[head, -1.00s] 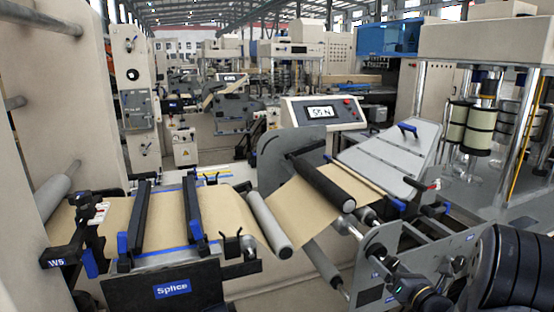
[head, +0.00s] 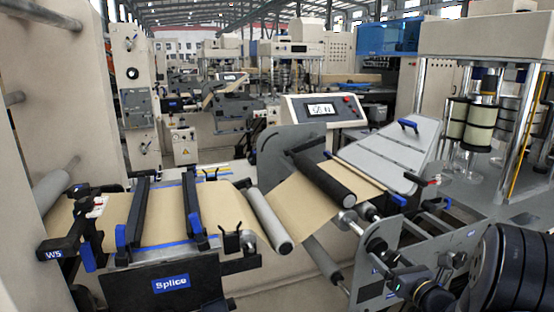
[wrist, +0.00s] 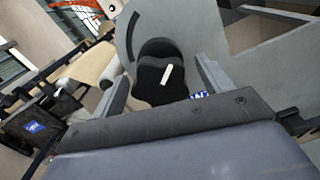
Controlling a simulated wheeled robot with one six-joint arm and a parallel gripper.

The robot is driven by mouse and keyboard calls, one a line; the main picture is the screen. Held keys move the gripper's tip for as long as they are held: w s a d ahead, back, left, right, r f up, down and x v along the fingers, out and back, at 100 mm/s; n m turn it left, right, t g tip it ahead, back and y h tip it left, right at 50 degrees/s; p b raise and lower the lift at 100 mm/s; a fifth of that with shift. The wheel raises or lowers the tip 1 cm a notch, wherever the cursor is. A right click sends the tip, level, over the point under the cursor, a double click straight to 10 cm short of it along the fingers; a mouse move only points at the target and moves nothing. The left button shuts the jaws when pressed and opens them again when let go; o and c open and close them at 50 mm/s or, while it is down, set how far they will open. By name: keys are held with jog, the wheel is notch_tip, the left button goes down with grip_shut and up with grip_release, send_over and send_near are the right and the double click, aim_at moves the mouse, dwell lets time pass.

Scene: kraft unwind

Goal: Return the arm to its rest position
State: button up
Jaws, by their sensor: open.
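My gripper (wrist: 162,82) shows in the wrist view as two grey fingers set apart beyond its broad grey body. It is open, with nothing held between the fingers. A black rounded part (wrist: 162,85) with a small white mark shows in the gap beyond the fingers, in front of a grey curved plate (wrist: 195,28). I cannot tell how far it is from the fingertips. I cannot make out my gripper in the head view.
The brown kraft web (head: 303,210) runs over a grey roller (head: 269,222) and a black roller (head: 328,183). The splice table (head: 172,284) with two black bars stands at left. A display panel (head: 322,110) stands behind.

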jog(key=n+b, duration=0.2)
jog(key=n, duration=0.1)
jog(key=n+b, duration=0.2)
jog(key=n, duration=0.1)
jog(key=shift+f+n+b, duration=0.2)
jog(key=shift+n+b, duration=0.1)
jog(key=shift+b, duration=0.05)
jog(key=shift+s+d+r+n, duration=0.1)
jog(key=shift+r+n, duration=0.05)
jog(key=shift+n, duration=0.25)
jog(key=v, duration=0.9)
jog(key=shift+p, duration=0.4)
jog(key=shift+r, duration=0.15)
